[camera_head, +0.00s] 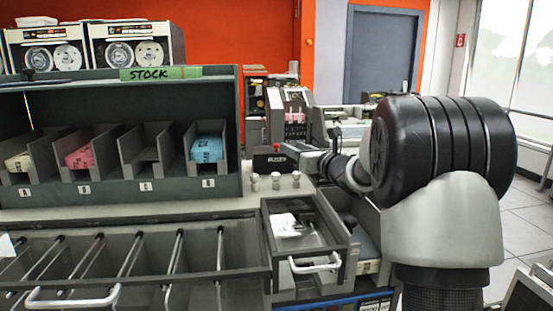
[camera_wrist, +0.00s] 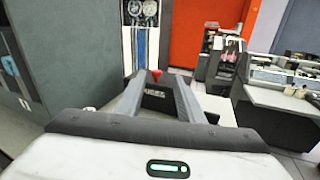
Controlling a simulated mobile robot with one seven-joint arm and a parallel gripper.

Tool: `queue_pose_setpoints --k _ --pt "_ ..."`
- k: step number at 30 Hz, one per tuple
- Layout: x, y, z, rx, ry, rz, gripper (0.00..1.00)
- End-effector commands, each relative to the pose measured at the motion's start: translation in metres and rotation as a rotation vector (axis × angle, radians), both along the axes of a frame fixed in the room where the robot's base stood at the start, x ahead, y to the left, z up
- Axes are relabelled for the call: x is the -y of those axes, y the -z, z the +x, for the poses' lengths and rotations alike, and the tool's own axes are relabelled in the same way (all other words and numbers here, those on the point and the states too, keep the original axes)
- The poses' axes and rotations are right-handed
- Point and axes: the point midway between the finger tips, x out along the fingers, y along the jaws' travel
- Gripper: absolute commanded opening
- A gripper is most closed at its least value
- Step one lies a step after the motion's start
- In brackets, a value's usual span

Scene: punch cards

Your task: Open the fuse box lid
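The fuse box is a small dark box (camera_head: 268,163) with a pale label on its front, standing on the counter right of the stock rack in the head view. A small red part (camera_head: 276,147) shows at its top. In the wrist view the dark box (camera_wrist: 154,94) with its pale lettering shows between my fingers, with the red part (camera_wrist: 157,73) above it. Its lid appears closed, though my fingers hide some of it. My gripper (camera_wrist: 156,77) is open, its two fingers apart. In the head view my gripper (camera_head: 288,149) is right beside the box; contact cannot be told.
The stock rack (camera_head: 150,73) with card bins stands left of the box. Several pale knobs (camera_head: 275,180) stand on the counter in front of it. An open drawer (camera_head: 335,262) juts out below. Tape machines (camera_head: 135,47) and office equipment are behind.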

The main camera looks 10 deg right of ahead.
Motion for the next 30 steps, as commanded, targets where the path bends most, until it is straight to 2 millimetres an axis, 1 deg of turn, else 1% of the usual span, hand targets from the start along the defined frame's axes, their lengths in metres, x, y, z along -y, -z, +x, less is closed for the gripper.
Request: queue_pose_setpoints --k 1,2,7,15,19,24,30 --pt "-0.002 0.010 0.002 0.018 -0.019 -0.033 0.34" --pt "-0.003 0.012 0.003 0.027 -0.028 -0.048 0.34" --pt "-0.009 0.014 0.012 0.048 -0.049 -0.081 0.34" --pt "-0.026 0.013 0.051 0.046 -0.048 -0.077 0.34" --pt "-0.031 0.013 0.065 0.046 -0.046 -0.079 0.34" --pt "-0.034 0.013 0.073 0.045 -0.045 -0.078 0.34" --pt "-0.034 0.013 0.073 0.045 -0.045 -0.077 0.34"
